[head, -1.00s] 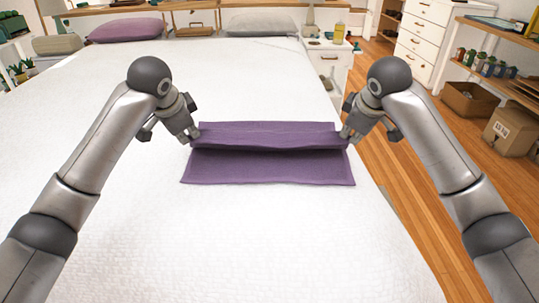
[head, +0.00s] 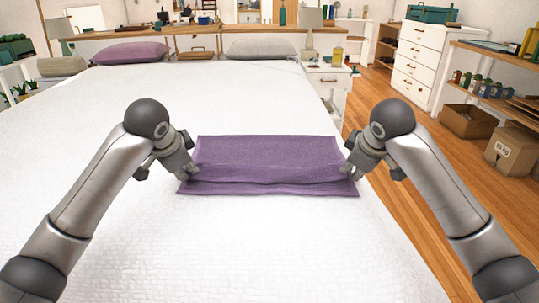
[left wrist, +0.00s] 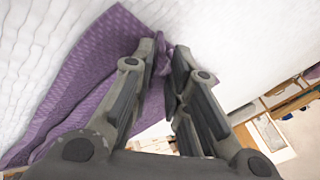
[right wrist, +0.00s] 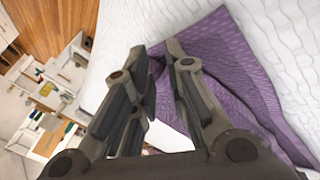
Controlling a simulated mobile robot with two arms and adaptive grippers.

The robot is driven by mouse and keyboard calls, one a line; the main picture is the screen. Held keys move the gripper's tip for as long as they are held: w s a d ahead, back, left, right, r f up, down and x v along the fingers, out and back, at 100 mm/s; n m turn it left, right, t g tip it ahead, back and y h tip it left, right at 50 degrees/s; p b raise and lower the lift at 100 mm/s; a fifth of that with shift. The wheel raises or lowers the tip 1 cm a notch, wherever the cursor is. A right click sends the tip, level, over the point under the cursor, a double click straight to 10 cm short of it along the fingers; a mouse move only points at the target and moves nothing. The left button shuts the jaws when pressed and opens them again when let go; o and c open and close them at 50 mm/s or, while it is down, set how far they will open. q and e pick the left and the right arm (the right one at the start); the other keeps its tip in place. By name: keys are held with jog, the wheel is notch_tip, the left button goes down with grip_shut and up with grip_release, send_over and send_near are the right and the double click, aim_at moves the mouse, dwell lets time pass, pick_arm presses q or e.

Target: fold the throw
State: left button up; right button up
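The purple throw (head: 265,155) lies on the white bed, partly folded, with its upper layer brought over towards the near edge. A ridge and crease run across it near that edge, and a strip of the lower layer shows below. My left gripper (head: 186,174) is at the throw's near left corner, shut on its cloth; the fingers in the left wrist view (left wrist: 166,50) have purple cloth between them. My right gripper (head: 346,170) is at the near right side, shut on the cloth; its fingers show in the right wrist view (right wrist: 158,52). The pinched bits are mostly hidden.
The white bed (head: 130,90) is clear around the throw. A purple pillow (head: 130,53) and a grey pillow (head: 261,49) lie at its far end. A white nightstand (head: 330,85) and drawers (head: 425,65) stand beyond its right side, across wooden floor.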

pick_arm(q)
jog(key=o, duration=0.4)
jog(key=shift+d, duration=0.15)
pick_arm(e)
jog(key=o, duration=0.4)
jog(key=shift+a, duration=0.15)
